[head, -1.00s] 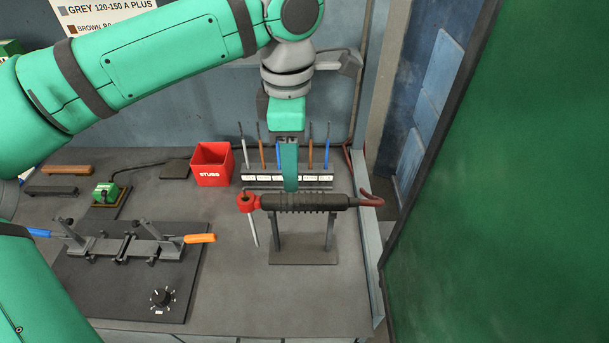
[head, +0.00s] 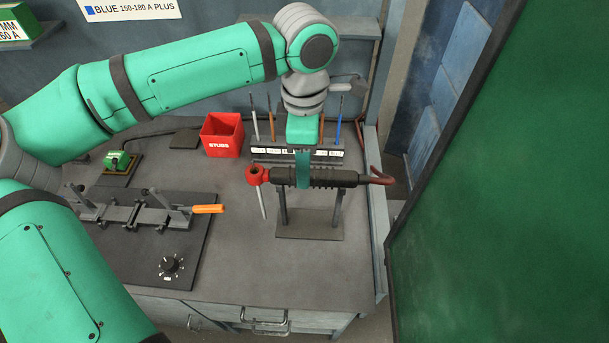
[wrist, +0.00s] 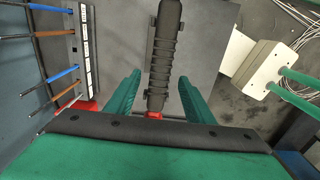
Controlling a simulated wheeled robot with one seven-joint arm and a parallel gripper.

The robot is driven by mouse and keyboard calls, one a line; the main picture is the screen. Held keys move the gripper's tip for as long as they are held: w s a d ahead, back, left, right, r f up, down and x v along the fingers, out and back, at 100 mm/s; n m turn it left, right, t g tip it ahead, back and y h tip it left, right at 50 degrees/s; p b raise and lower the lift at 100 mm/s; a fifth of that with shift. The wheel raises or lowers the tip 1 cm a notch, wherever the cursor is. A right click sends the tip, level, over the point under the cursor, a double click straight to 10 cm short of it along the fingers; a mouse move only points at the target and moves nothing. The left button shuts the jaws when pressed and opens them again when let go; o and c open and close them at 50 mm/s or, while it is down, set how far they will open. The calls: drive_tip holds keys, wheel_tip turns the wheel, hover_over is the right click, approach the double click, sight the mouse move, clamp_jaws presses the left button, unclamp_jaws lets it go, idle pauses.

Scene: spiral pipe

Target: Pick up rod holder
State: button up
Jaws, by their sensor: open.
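The rod holder (head: 335,179) has a black ribbed handle, a red head at its left end and a dark red cable at its right end. It lies level across a dark stand (head: 310,224). A thin light rod hangs down from the red head. My gripper (head: 303,183) points down at the middle of the handle, and its near finger hides part of it. In the wrist view, the handle (wrist: 162,45) runs between the two green fingers of my open gripper (wrist: 160,80), with a gap on each side.
A red stubs box (head: 222,135) and a rack of rods (head: 270,153) stand behind the holder. A clamp fixture with an orange handle (head: 208,209) lies to the left. A green panel (head: 500,190) closes off the right side. The bench front is clear.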

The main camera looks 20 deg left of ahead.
drive_tip(key=shift+f, duration=0.9)
drive_tip(key=c, duration=1.1)
drive_tip(key=shift+r, duration=0.1)
drive_tip(key=shift+r, duration=0.45)
drive_tip(key=shift+w+r, duration=0.1)
drive_tip(key=shift+r, duration=0.85)
drive_tip(key=s+a+r, duration=0.2)
drive_tip(key=s+r, duration=0.1)
drive_tip(key=s+a+r, duration=0.3)
drive_tip(key=s, duration=0.1)
drive_tip(key=s+a+r, duration=0.3)
drive_tip(key=s+r, duration=0.1)
drive_tip(key=shift+s+a, duration=0.2)
